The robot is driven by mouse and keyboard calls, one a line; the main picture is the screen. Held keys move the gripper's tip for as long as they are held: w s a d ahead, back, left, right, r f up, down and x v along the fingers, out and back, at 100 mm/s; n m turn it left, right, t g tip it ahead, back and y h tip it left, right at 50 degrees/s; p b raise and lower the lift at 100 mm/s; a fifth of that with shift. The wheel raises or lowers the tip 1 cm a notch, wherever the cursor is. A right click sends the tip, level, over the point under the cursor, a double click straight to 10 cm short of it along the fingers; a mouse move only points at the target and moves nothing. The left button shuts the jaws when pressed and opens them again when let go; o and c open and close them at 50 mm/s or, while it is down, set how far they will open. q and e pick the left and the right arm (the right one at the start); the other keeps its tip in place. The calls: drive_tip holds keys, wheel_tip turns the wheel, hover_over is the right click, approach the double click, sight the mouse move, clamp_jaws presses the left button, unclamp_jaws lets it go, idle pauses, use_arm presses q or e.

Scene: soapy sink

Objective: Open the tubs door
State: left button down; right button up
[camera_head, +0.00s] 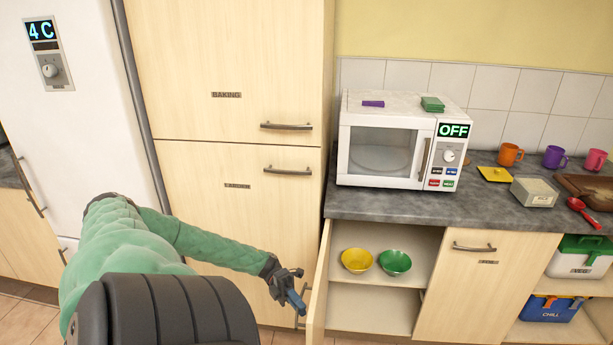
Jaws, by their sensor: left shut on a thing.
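A light wood door (318,285) under the counter stands swung out, seen nearly edge-on, to the left of an open cabinet. Its label face is turned away, so I cannot read its name. My left gripper (293,298), dark with blue fingers, is at the outer side of this door. It is shut on the door's handle (302,312), which is mostly hidden by the fingers. Inside the open cabinet, a yellow bowl (357,260) and a green bowl (395,262) stand on a shelf. My right gripper is not in view.
A closed door (465,290) with a handle is right of the open cabinet. A microwave (400,140) stands on the dark counter (410,208) above. Tall cupboard doors (245,215) are behind my left arm. Bins (580,258) fill shelves at right.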

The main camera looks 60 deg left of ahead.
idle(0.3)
use_arm(q)
drive_tip(key=c, duration=1.4)
unclamp_jaws()
drive_tip(key=shift+a, duration=0.2)
